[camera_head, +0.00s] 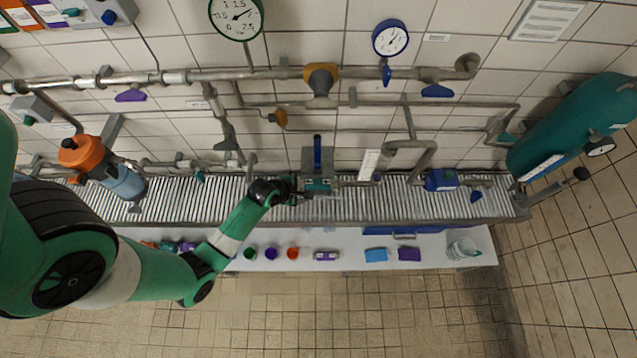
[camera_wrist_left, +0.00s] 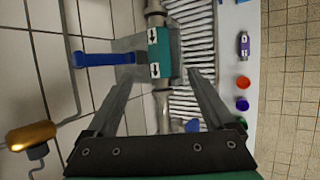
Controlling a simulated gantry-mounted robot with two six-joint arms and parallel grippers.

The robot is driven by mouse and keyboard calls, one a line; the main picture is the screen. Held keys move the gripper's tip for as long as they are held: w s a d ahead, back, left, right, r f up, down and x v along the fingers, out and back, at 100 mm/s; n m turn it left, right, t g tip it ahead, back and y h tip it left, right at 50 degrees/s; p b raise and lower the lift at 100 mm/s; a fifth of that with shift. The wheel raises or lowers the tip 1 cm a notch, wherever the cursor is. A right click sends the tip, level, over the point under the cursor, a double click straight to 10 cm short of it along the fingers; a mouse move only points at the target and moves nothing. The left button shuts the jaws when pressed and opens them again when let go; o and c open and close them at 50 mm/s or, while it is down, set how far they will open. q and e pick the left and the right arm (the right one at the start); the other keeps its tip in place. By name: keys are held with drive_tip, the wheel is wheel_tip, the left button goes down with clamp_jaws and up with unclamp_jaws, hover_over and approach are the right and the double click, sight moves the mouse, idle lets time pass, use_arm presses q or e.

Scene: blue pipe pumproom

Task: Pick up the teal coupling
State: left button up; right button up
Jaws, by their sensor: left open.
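A teal block (camera_head: 318,185) with white arrow labels sits on the pipe above the slatted grating, below a blue lever. In the left wrist view the teal block (camera_wrist_left: 166,48) lies just beyond the fingertips, with the blue lever (camera_wrist_left: 105,59) to its left. Small teal pieces (camera_head: 168,247) lie among coloured parts on the white bench, partly behind my arm. I cannot tell which teal thing is the coupling. My left gripper (camera_head: 302,191) is open and close to the teal block; the wrist view shows its spread fingers (camera_wrist_left: 165,76) with nothing between them. My right gripper is not in view.
The white bench (camera_head: 345,262) carries green, purple and orange rings, a purple labelled part (camera_head: 326,255), blue and purple pieces and a clear container (camera_head: 462,248). Pipes, gauges and an orange-topped pump (camera_head: 85,155) stand behind. A teal tank (camera_head: 575,120) is at right.

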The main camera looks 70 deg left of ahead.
sight(316, 185)
use_arm(q)
drive_tip(key=b+x, duration=0.5)
drive_tip(key=x, duration=0.1)
drive_tip(key=shift+w+a+f+b, duration=0.15)
drive_tip(key=shift+w+a+b, duration=0.05)
drive_tip(key=shift+b, duration=0.15)
drive_tip(key=b+x, duration=0.1)
drive_tip(key=x, duration=0.4)
drive_tip(key=shift+s+f+b, duration=0.1)
drive_tip(key=shift+b, duration=0.25)
clamp_jaws()
